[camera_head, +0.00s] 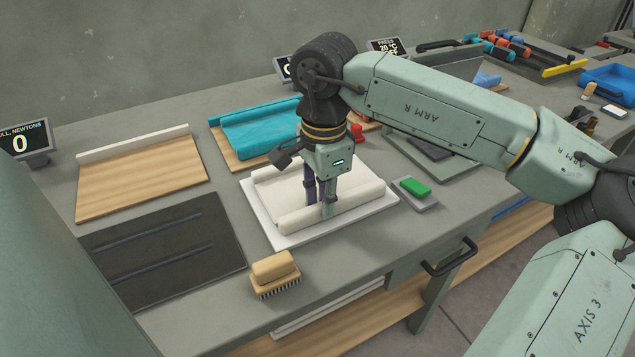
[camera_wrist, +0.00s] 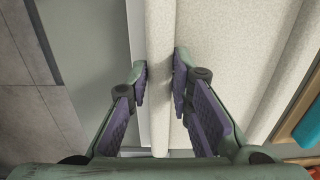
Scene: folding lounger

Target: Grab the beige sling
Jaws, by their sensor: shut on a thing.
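The beige sling (camera_head: 350,200), an off-white cloth with rolled edges, lies on a white board (camera_head: 276,239) in the middle of the bench. My gripper (camera_head: 318,207) points down over its near rolled edge. In the wrist view, the purple pads of my gripper (camera_wrist: 161,74) are on either side of the sling's narrow roll (camera_wrist: 160,35) and shut on it. The sling's flat part stretches to the right there. My gripper and arm hide part of the sling in the head view.
A green button box (camera_head: 416,188) stands right of the board. A wood-backed brush (camera_head: 275,272) is near the front edge. A dark grooved mat (camera_head: 165,250) lies left, with a wooden board (camera_head: 140,178) behind it. A teal cloth (camera_head: 258,130) is behind the sling.

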